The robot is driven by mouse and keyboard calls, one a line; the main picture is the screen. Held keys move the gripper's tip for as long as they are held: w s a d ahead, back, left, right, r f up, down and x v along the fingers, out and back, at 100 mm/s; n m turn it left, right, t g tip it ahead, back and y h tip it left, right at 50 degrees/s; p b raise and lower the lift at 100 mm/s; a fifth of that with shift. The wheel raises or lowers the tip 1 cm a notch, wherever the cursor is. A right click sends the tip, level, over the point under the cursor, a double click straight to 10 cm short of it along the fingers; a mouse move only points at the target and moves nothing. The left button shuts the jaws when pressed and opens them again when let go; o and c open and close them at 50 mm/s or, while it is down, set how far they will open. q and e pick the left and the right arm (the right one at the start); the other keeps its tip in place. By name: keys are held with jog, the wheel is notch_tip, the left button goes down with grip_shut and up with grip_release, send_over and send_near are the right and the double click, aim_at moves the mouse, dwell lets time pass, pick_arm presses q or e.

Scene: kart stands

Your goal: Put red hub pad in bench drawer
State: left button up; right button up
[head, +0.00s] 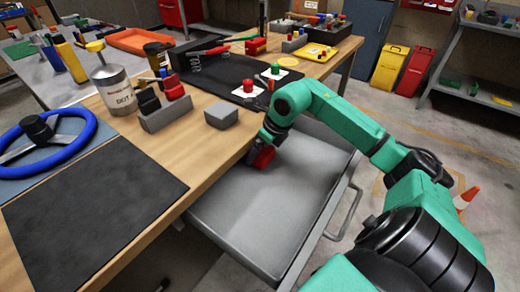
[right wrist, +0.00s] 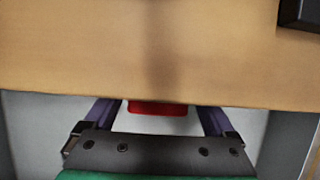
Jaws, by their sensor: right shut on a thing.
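The red hub pad (head: 262,157) is in my right gripper, over the back part of the open grey bench drawer (head: 265,212), close to the bench's edge. I cannot tell whether the pad touches the drawer floor. In the right wrist view the red pad (right wrist: 163,108) shows between the two purple fingers of my right gripper (right wrist: 162,112), partly hidden by the bench top's edge. The drawer is pulled out and its visible floor is bare. My left gripper is not in view.
The wooden bench top (head: 215,145) overhangs the back of the drawer. On it stand a grey block (head: 221,115), a grey holder (head: 165,112) with red and black items, a tin (head: 115,92) and a blue steering wheel (head: 45,140). The drawer's front part is clear.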

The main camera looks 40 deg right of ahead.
jog(key=shift+s+f, duration=0.1)
jog(key=shift+f, duration=0.45)
jog(key=shift+f, duration=0.2)
jog(key=o, duration=1.1)
jog(key=shift+r, duration=0.3)
jog(key=shift+s+d+r, duration=0.15)
jog(key=shift+r, duration=0.1)
jog(key=b+v, duration=0.1)
jog(key=v, duration=1)
jog(key=shift+r, duration=0.15)
